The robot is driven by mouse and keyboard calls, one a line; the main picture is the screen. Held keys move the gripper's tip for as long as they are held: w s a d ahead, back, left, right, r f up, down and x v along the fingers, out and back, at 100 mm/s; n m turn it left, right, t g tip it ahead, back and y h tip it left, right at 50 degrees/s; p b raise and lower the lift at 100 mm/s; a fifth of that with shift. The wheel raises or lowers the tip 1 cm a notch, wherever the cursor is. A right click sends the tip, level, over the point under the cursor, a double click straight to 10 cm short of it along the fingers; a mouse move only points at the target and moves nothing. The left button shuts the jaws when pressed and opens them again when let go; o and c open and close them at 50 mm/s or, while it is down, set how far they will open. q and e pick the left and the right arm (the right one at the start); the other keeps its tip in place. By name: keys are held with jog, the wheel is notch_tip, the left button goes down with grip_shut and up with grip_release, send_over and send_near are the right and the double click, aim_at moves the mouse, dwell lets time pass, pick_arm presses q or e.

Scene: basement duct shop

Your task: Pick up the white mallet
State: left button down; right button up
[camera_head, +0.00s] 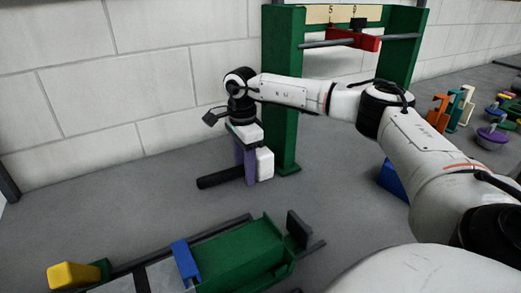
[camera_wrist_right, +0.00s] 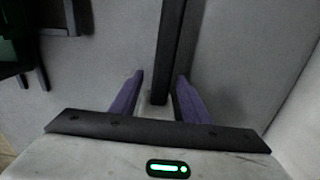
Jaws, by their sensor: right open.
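The white mallet has a white block head (camera_head: 265,163) and a black handle (camera_head: 218,178), which points left over the grey surface. My right gripper (camera_head: 246,183) reaches down at the mallet, with its purple fingers beside the head, over the handle's head end. In the right wrist view, the open fingers (camera_wrist_right: 160,78) stand on either side of the line of the dark handle (camera_wrist_right: 177,45). The fingers look apart from the handle. My left gripper is not in view.
A green frame (camera_head: 282,120) with a red clamp-like piece (camera_head: 352,42) stands just right of the mallet. A green machine (camera_head: 235,252) with a blue part (camera_head: 185,262) and a yellow block (camera_head: 75,275) is in front. Several coloured tools stand at right. A block wall (camera_head: 130,75) rises behind.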

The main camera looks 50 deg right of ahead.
jog(key=shift+f, duration=0.15)
grip_shut()
